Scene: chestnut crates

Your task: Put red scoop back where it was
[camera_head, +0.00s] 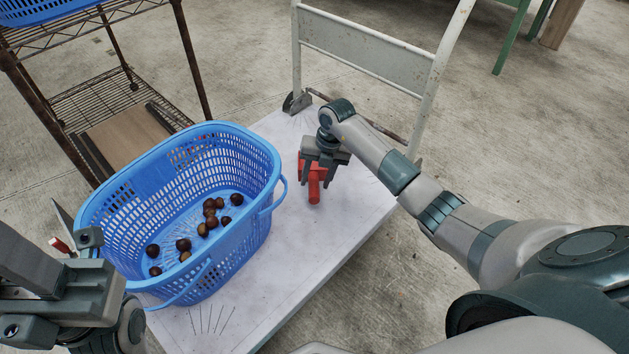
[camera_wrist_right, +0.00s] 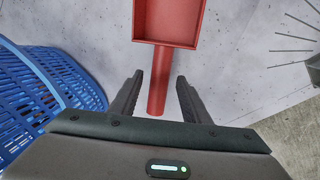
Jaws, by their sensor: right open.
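The red scoop (camera_head: 314,192) lies on the white cart top, to the right of the blue basket. My right gripper (camera_head: 317,183) is over it with its fingers pointing down. In the right wrist view the scoop (camera_wrist_right: 168,22) has its square tray at the top, and its handle runs down between the spread, open fingers (camera_wrist_right: 159,77). I see gaps between the handle and both fingers. My left gripper (camera_head: 75,262) is at the lower left beside the basket, partly cut off; its jaws are unclear. A small red piece (camera_head: 60,245) shows near it.
The blue basket (camera_head: 264,165) holds several brown chestnuts (camera_head: 208,212) and stands on the cart (camera_head: 345,215). It also shows in the right wrist view (camera_wrist_right: 45,85). A wire rack (camera_head: 95,95) stands at the upper left, the cart handle (camera_head: 365,48) behind. The cart's front right is clear.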

